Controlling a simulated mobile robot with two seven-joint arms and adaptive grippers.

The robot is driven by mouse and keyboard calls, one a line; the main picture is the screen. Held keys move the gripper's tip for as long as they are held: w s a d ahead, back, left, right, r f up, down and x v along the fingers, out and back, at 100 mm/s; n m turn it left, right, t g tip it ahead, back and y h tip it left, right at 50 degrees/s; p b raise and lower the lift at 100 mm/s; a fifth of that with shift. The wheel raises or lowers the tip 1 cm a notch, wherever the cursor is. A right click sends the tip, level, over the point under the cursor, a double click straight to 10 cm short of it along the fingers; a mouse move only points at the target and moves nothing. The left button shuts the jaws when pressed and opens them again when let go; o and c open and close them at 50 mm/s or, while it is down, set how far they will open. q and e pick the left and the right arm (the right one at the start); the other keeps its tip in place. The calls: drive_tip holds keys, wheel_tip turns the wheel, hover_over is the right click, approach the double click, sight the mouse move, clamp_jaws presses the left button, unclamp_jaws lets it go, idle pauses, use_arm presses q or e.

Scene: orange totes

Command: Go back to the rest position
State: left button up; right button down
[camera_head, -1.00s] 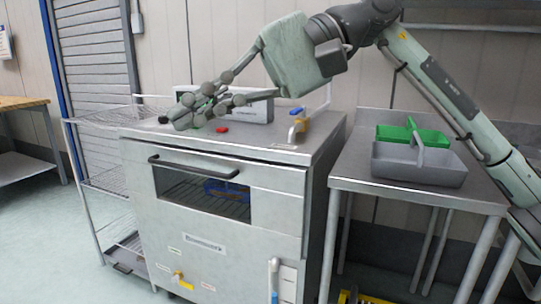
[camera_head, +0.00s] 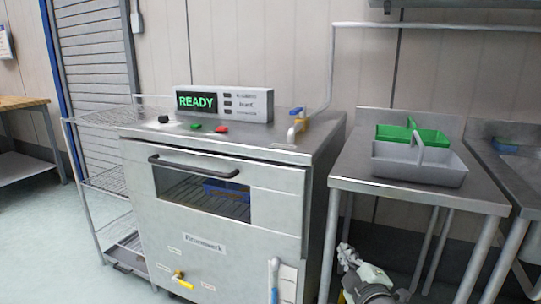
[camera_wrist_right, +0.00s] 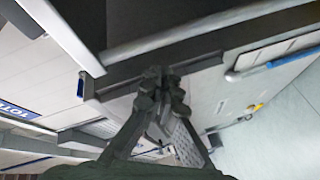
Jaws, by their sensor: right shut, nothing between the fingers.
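My right gripper (camera_head: 346,250) is low in the head view, at the bottom edge in front of the small steel table (camera_head: 345,177). Only part of it and its wrist show there. In the right wrist view its fingers (camera_wrist_right: 160,88) meet at the tips, shut and empty. It appears to be clear of the steel machine (camera_head: 215,225). My left gripper is in neither view.
The machine's panel (camera_head: 222,104) reads READY, above a black knob (camera_head: 163,119), a green button (camera_head: 196,126) and a red button (camera_head: 221,129). A blue item (camera_head: 222,186) shows behind the window. Grey (camera_head: 420,172) and green (camera_head: 393,133) caddies stand on the small table.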

drive_tip(key=s+d+f+m+g+h, duration=0.1)
drive_tip(key=s+d+f+m+g, duration=0.25)
drive_tip(key=s+f, duration=0.6)
drive_tip(key=s+d+f+m+g+h, duration=0.1)
drive_tip(key=s+d+f+m+g, duration=0.4)
drive_tip(key=f, duration=0.7)
drive_tip(key=s+f+m+g, duration=0.1)
drive_tip(key=s+f, duration=0.3)
drive_tip(key=s, duration=0.5)
drive_tip(key=s+f+m+g, duration=0.2)
drive_tip(key=s+f+g, duration=0.2)
drive_tip(key=s, duration=0.6)
drive_tip(key=shift+d+f+h, duration=0.15)
drive_tip(key=shift+f+h, duration=0.15)
drive_tip(key=shift+f, duration=0.4)
